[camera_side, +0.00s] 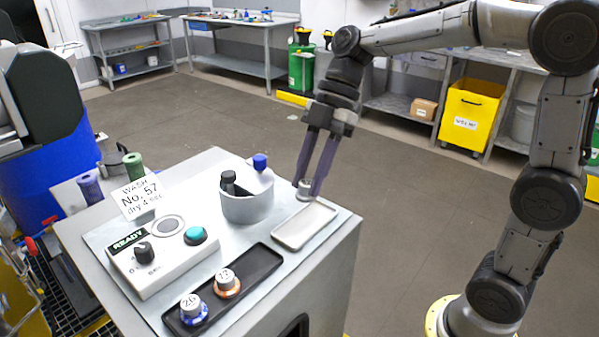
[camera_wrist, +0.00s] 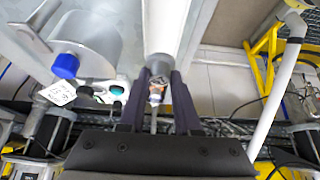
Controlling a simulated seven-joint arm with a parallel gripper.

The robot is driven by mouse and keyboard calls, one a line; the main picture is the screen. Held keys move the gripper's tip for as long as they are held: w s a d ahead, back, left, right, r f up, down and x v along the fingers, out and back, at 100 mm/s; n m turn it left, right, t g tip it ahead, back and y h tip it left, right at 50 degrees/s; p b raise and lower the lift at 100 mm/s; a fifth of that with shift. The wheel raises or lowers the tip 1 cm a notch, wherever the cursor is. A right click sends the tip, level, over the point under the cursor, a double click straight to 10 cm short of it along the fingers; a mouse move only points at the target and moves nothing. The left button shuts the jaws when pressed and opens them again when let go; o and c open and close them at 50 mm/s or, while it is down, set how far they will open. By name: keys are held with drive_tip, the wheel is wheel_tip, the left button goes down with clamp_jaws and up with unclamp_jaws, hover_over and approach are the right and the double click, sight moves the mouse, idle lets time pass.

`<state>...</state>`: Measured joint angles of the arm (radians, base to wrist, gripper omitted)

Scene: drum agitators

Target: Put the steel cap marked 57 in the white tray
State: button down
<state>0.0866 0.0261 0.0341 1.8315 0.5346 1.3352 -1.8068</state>
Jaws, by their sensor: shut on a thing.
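In the side view my gripper (camera_side: 309,191) points down and is shut on a small steel cap (camera_side: 304,188) at the far end of the white tray (camera_side: 289,242). I cannot tell whether the cap touches the tray or hangs just above it. In the wrist view the steel cap (camera_wrist: 158,86) shows between the two dark fingers (camera_wrist: 157,112). Its number is not readable. Two other caps, an orange-ringed one marked 13 (camera_side: 227,281) and a blue-ringed one marked 26 (camera_side: 192,306), sit in the black tray (camera_side: 262,263).
A control box (camera_side: 160,262) has a READY display, a knob and a teal button. A card (camera_side: 138,196) reads "WASH No. 57 dry 4 sec". The bench's right edge is close to the white tray.

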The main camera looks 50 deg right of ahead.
drive_tip(key=shift+f, duration=2.65)
drive_tip(key=shift+f, duration=0.4)
drive_tip(key=c, duration=0.5)
unclamp_jaws()
drive_tip(key=o, duration=0.3)
drive_tip(key=shift+r, duration=0.15)
